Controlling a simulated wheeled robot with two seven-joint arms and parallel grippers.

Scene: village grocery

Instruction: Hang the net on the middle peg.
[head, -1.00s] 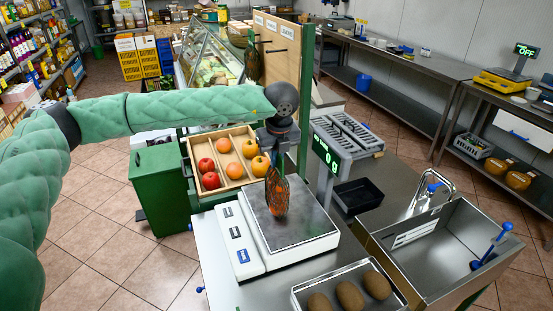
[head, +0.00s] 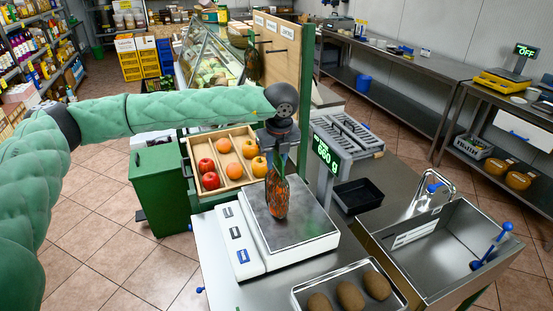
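The net (head: 277,197) is a dark mesh bag with orange contents. It is upright over the steel plate of the scale (head: 308,240), and its lower end appears to touch the plate. My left gripper (head: 279,170) points down at the top of the net and appears shut on it; the fingertips are small and partly merge with the mesh. The scale's green display (head: 325,155) shows a reading in the hundreds of grams. The wooden peg board (head: 290,65) stands behind, with dark pegs (head: 276,51) under white labels. My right gripper is out of view.
Another dark net (head: 254,65) hangs at the board's left side. A wooden crate (head: 196,151) of red and orange fruit is left of the scale. A tray (head: 297,292) of brown fruit lies in front, a sink (head: 440,240) at right. A green post (head: 306,100) edges the board.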

